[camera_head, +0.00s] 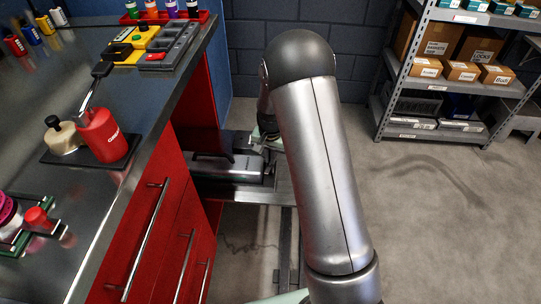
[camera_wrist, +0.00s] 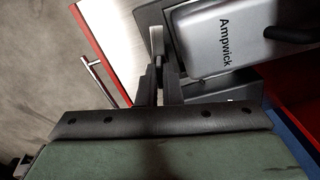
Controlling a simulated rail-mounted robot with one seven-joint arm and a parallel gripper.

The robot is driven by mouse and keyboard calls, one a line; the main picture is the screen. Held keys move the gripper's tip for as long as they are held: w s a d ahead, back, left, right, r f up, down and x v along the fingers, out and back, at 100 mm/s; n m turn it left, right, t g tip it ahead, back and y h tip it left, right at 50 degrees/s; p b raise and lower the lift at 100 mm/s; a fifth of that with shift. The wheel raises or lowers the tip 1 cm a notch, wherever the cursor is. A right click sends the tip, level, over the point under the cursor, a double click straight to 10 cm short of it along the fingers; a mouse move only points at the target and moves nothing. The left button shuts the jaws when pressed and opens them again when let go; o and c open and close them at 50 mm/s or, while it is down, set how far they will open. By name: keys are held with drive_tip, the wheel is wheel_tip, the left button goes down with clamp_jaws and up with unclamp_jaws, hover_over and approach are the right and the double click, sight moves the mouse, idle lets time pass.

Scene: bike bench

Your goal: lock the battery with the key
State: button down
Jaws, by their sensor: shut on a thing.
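The silver-grey battery (camera_wrist: 222,40), marked "Ampwick", lies to the right of my gripper in the wrist view, with a black handle at its far right. My gripper (camera_wrist: 158,68) is shut on a small pale grey piece, which I take for the key (camera_wrist: 156,42). It is close beside the battery's left end. The key's tip and any keyhole are hidden, so I cannot tell whether the key is in the lock. In the head view the battery (camera_head: 228,172) lies low beside the bench, and my arm hides most of my gripper.
The red bench cabinet (camera_head: 165,225) with long bar handles stands to the left of the battery. On its top are a red bottle (camera_head: 102,136) and a yellow tool tray (camera_head: 130,45). A metal shelf rack (camera_head: 440,75) stands at the back right. The floor on the right is clear.

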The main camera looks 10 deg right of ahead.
drive_tip(key=m+p, duration=0.1)
drive_tip(key=m, duration=0.3)
drive_tip(key=shift+r+m, duration=0.15)
drive_tip(key=shift+m, duration=0.15)
drive_tip(key=m+p, duration=0.2)
drive_tip(key=m, duration=0.1)
drive_tip(key=shift+m, duration=0.4)
drive_tip(key=m+p, duration=0.2)
drive_tip(key=m, duration=0.2)
drive_tip(key=shift+m+p, duration=0.75)
drive_tip(key=shift+m, duration=0.85)
drive_tip(key=c, duration=1.6)
unclamp_jaws()
